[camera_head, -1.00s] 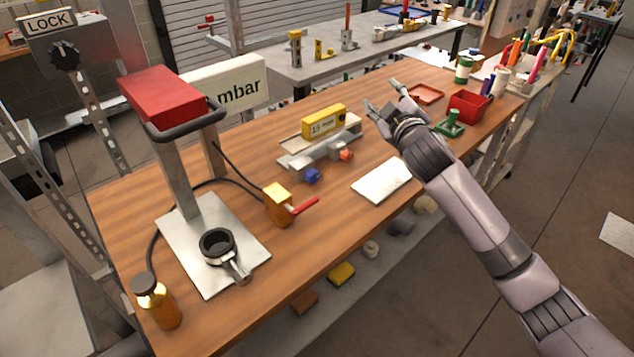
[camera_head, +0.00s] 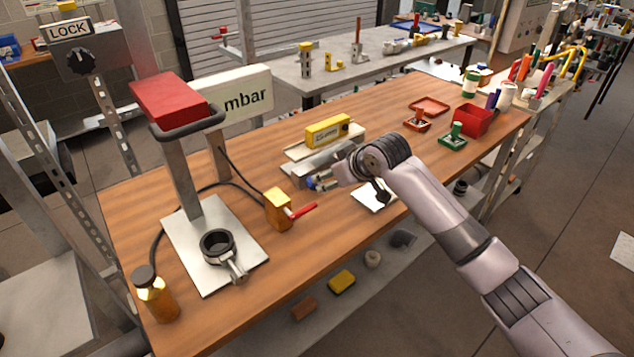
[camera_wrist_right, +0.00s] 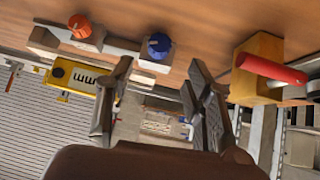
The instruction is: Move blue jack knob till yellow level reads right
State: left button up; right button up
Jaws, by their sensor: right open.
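The yellow level (camera_head: 327,131) lies on a grey metal jack plate (camera_head: 298,150) on the wooden bench; it also shows in the right wrist view (camera_wrist_right: 72,75). Its reading is too small to make out. The blue jack knob (camera_wrist_right: 158,46) is on the plate's front side, beside an orange knob (camera_wrist_right: 79,27). In the head view the gripper partly covers the blue knob, and the orange one is hidden. My right gripper (camera_wrist_right: 156,78) is open and empty, its fingertips pointing toward the blue knob, apart from it. My left gripper is out of view.
A yellow valve block (camera_head: 278,210) with a red lever stands left of the gripper. A white pad (camera_head: 368,198) lies below my right wrist. A press with a red top (camera_head: 170,97) stands at left. Red and green items (camera_head: 453,137) sit at the right end.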

aim_at(317, 184)
jog(key=x, duration=0.9)
jog(key=shift+w+a+f, duration=0.15)
jog(key=shift+w+f, duration=0.05)
jog(key=shift+c, duration=0.4)
jog(key=c, duration=1.1)
jog(key=shift+o, duration=0.2)
jog(key=shift+w+f+m+g+y+b, duration=0.1)
jog(key=shift+m+g+y+b, duration=0.2)
jog(key=shift+y+b, duration=0.3)
jog(key=y+b, duration=0.1)
jog(key=b, duration=0.1)
jog(key=m+g+b, duration=0.1)
jog(key=b, duration=0.1)
jog(key=shift+w+d+f+y, duration=0.1)
jog(key=shift+d+f+y, duration=0.15)
jog(key=shift+y, duration=0.15)
jog(key=shift+r+m+g+y+b, duration=0.2)
jog(key=shift+m+g+y+b, duration=0.2)
jog(key=shift+b, duration=0.1)
jog(key=shift+r, duration=0.15)
